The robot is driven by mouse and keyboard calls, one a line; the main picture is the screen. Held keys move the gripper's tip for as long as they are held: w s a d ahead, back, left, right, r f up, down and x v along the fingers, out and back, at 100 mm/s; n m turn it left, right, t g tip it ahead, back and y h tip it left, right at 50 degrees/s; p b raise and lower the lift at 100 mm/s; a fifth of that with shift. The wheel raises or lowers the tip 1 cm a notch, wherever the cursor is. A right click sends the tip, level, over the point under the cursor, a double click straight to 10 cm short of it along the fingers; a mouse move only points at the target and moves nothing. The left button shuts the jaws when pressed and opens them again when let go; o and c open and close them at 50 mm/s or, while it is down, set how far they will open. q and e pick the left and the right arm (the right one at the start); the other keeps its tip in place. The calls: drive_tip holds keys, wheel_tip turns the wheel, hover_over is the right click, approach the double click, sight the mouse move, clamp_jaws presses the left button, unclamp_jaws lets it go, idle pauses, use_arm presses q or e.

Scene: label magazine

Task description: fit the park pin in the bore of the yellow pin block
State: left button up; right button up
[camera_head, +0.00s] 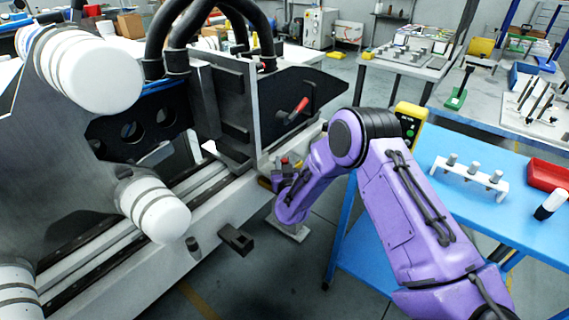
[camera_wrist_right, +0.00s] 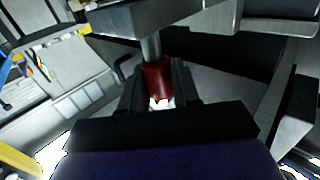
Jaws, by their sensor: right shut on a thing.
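My right gripper (camera_head: 279,182) is beside the front of the machine's carriage, at the end of my purple arm. In the wrist view the right gripper (camera_wrist_right: 160,90) is shut on the red grip of the park pin (camera_wrist_right: 157,80). The pin's bare metal shank points away from the fingers and its far end meets or passes behind a grey metal part. I cannot tell whether it is in a bore. A small yellow patch (camera_head: 265,183) beside the gripper may be the pin block; most of it is hidden. My left gripper is out of view.
The machine's carriage (camera_head: 228,105) stands on a pale rail, with a red-handled lever (camera_head: 301,105) on it. White rolls (camera_head: 155,210) fill the left. A blue table (camera_head: 450,220) at right carries a white rack (camera_head: 468,178) and a red tray (camera_head: 550,173).

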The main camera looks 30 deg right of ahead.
drive_tip(key=shift+f+b, duration=0.3)
drive_tip(key=shift+f, duration=0.15)
drive_tip(key=o, duration=1.1)
drive_tip(key=shift+s, duration=0.1)
drive_tip(key=b+v, duration=0.1)
drive_tip(key=v, duration=0.9)
drive_tip(key=shift+s+a+r, duration=0.1)
drive_tip(key=shift+s+a, duration=0.05)
